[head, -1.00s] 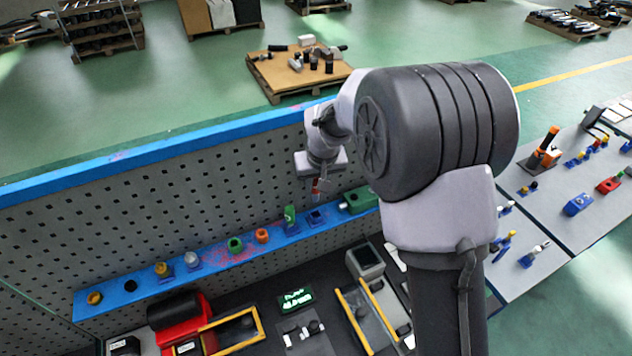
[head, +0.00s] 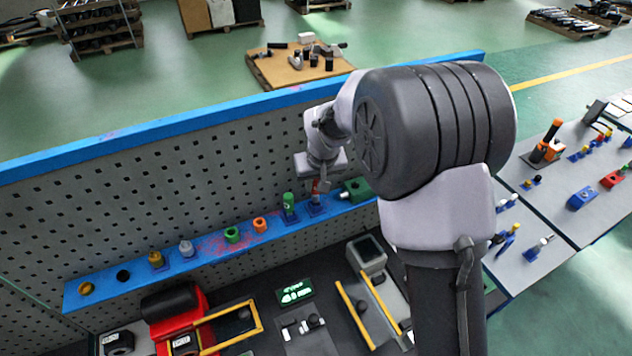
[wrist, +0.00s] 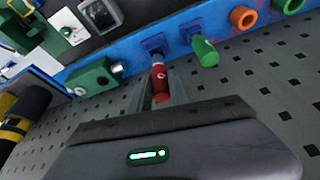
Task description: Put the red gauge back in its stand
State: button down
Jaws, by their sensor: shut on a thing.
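My gripper (wrist: 163,92) is shut on the red gauge (wrist: 161,84), which lies between its two fingers. The gauge's narrow grey end points at a blue square stand (wrist: 154,44) on the blue shelf. In the head view the gauge (head: 315,187) hangs upright just above this stand (head: 316,209). Its lower end is at or very near the stand; I cannot tell whether it has entered the hole. A green gauge (head: 288,201) stands in the neighbouring blue stand to the left, close to my gripper, and also shows in the wrist view (wrist: 204,50).
The blue shelf (head: 205,262) runs along a grey perforated panel (head: 150,200). It also holds a green ring (head: 232,235), an orange ring (head: 260,225) and a green box (head: 357,189) just right of the stand. A cluttered dark bench lies below.

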aim_at(316, 193)
jog(key=shift+f+b, duration=1.45)
jog(key=shift+f, duration=0.2)
jog(key=c, duration=1.1)
grip_release()
jog(key=shift+r, duration=0.1)
jog(key=shift+c, duration=0.2)
jog(key=p+v, duration=0.2)
jog(key=v, duration=0.3)
jog(key=shift+s, duration=0.1)
